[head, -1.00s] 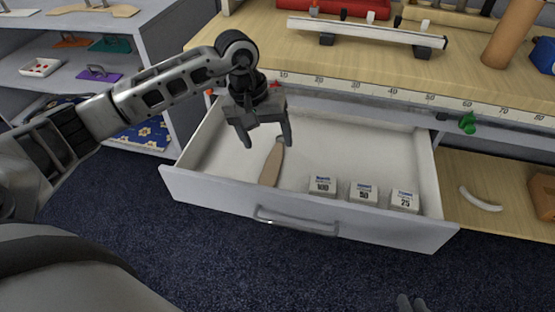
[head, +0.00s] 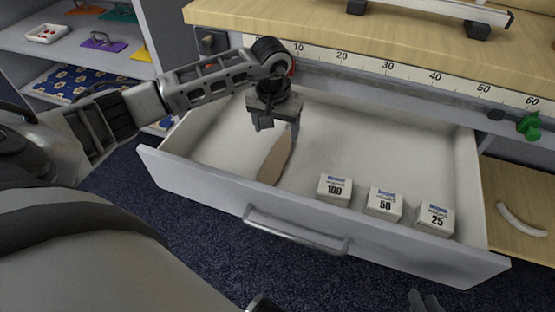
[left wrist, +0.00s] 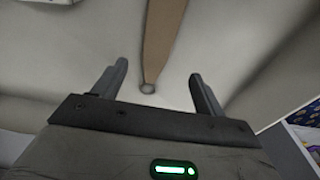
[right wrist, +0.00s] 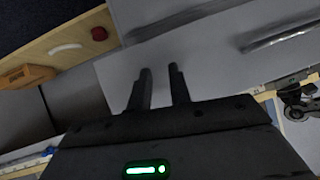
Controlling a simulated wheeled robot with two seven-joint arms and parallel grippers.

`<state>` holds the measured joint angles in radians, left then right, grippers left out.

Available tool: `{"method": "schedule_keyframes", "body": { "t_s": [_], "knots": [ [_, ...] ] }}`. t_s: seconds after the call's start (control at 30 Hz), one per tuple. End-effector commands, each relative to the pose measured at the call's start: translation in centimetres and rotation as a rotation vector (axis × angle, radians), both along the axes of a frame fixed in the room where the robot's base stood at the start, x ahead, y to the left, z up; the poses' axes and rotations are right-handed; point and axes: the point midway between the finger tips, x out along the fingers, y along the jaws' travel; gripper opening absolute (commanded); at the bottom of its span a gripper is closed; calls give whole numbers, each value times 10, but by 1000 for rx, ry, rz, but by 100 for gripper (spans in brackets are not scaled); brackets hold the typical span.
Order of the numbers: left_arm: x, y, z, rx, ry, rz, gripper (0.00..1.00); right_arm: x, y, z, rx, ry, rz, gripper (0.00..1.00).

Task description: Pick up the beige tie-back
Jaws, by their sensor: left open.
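The beige tie-back (head: 277,160), a flat tan strip with a small ring at one end, lies on the floor of the open drawer (head: 385,146). In the left wrist view the strip (left wrist: 159,40) runs between my fingers, its ring end nearest the palm. My left gripper (head: 279,128) is open and empty, above the ring end of the strip. The fingers stand on either side of it in the left wrist view (left wrist: 159,72), not closed on it. My right gripper (right wrist: 159,70) has its fingers a little apart with nothing between them, outside the drawer.
Three small white boxes marked 100 (head: 335,188), 50 (head: 384,203) and 25 (head: 434,217) stand along the drawer front. The worktop with a ruler edge (head: 390,67) overhangs the drawer's back. A curved white piece (head: 521,219) lies on the shelf at right.

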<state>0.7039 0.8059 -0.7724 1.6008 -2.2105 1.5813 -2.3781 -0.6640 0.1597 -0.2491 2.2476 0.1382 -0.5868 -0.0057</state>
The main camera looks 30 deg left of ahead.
Motion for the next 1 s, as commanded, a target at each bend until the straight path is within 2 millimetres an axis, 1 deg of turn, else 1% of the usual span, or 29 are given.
{"method": "schedule_keyframes", "body": {
  "t_s": [0.03, 0.1, 0.33, 0.5, 0.6, 0.73, 0.93, 0.97, 1.0],
  "knots": [
    [1, -1, -11, -2, 1, 0, 72, 2, 1, -4, -1, 2, 2, 20],
    [2, 0, -20, -2, 1, 0, 72, 5, 1, -7, -2, 6, 4, 20],
    [5, -1, -35, -2, 0, 0, 72, 6, 2, -11, -1, 13, 6, 20],
    [10, -5, -61, -5, 2, 0, 72, 6, 4, -17, 5, 19, 9, 20],
    [12, -3, -73, -2, 0, 1, 72, 8, 6, -20, 5, 23, 14, 20],
    [13, -3, -80, -2, -1, 0, 72, 8, 6, -25, 3, 38, 17, 20],
    [13, -3, -80, 0, -2, -1, 72, 7, 7, -27, 2, 45, 20, 20],
    [13, -3, -79, 0, -2, -1, 66, 7, 7, -27, 3, 45, 19, 20],
    [13, -2, -79, 0, -2, -1, 55, 7, 7, -27, 4, 44, 19, 20]
  ]
}}
